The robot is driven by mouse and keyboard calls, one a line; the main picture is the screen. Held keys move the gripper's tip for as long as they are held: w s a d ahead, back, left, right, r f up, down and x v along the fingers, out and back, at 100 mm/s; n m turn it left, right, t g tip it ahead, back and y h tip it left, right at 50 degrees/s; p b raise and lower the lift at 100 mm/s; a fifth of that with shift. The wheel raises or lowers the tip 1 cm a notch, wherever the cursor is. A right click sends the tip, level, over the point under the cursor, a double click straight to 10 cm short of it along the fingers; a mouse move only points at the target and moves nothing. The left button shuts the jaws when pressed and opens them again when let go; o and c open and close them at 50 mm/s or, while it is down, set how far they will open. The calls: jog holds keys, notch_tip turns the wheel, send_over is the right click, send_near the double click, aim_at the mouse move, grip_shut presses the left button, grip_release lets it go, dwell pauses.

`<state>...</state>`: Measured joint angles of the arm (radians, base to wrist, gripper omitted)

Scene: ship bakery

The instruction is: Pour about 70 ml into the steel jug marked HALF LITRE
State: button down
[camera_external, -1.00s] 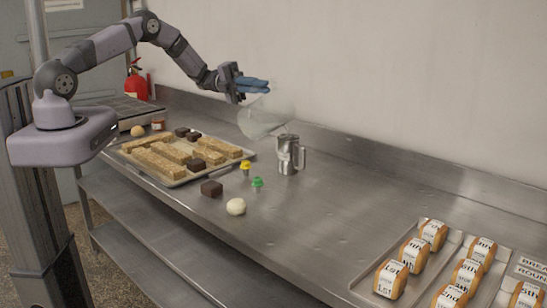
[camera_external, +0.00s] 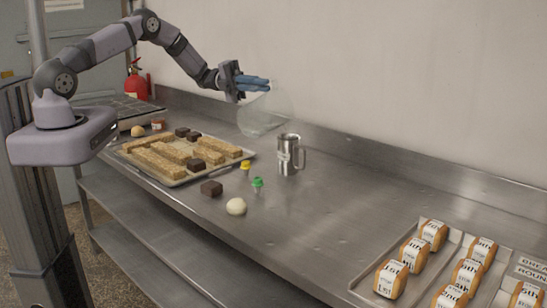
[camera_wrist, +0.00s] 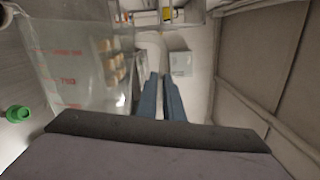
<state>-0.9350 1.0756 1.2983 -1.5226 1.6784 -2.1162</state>
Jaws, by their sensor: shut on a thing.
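My gripper (camera_external: 262,84), with blue fingers, is shut on a clear see-through jug (camera_external: 262,118), held above the bench behind and left of the steel jug. The clear jug looks tilted, and its faint outline makes the angle hard to judge. In the wrist view the clear jug (camera_wrist: 75,75) shows red markings at the left, beside my blue fingers (camera_wrist: 160,95). The steel jug (camera_external: 289,155) stands upright on the bench with its handle to the right. Its marking is too small to read. I cannot see a stream or the liquid level in either jug.
A tray of bars and dark cakes (camera_external: 180,180) lies left of the steel jug. A green-topped piece (camera_external: 257,183), a yellow-topped piece (camera_external: 245,165), a brown block (camera_external: 211,188) and a pale ball (camera_external: 236,206) lie near it. Labelled loaves (camera_external: 391,278) fill the right tray.

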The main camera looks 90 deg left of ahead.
aim_at(247, 107)
jog(key=s+d+m, duration=0.1)
jog(key=s+d+f, duration=0.1)
jog(key=shift+s+d+f+m+b, duration=0.15)
jog(key=shift+s+d+m+b, duration=0.1)
jog(key=shift+d+m+b, duration=0.15)
jog(key=shift+f+b, duration=0.4)
jog(key=shift+b, duration=0.05)
jog(key=f+m+b, duration=0.1)
jog(key=b, duration=0.1)
jog(key=s+d+f+m+b, duration=0.1)
jog(key=b, duration=0.1)
jog(key=shift+s+d+f+m, duration=0.15)
jog(key=shift+d+f+m, duration=0.05)
jog(key=shift+f+m, duration=0.1)
jog(key=shift+s+d+f+m+b, duration=0.2)
jog(key=shift+m+b, duration=0.1)
jog(key=shift+b, duration=0.25)
jog(key=shift+f, duration=0.1)
dwell(0.7)
jog(key=s+d+f+m+b, duration=0.2)
jog(key=f+m+b, duration=0.3)
jog(key=b, duration=0.3)
jog(key=s+d+f+m+b, duration=0.2)
jog(key=f+m+b, duration=0.4)
jog(key=f+b, duration=0.1)
jog(key=shift+s+d+f+m+g+b, duration=0.2)
jog(key=shift+d+m+g+b, duration=0.15)
jog(key=shift+b, duration=0.2)
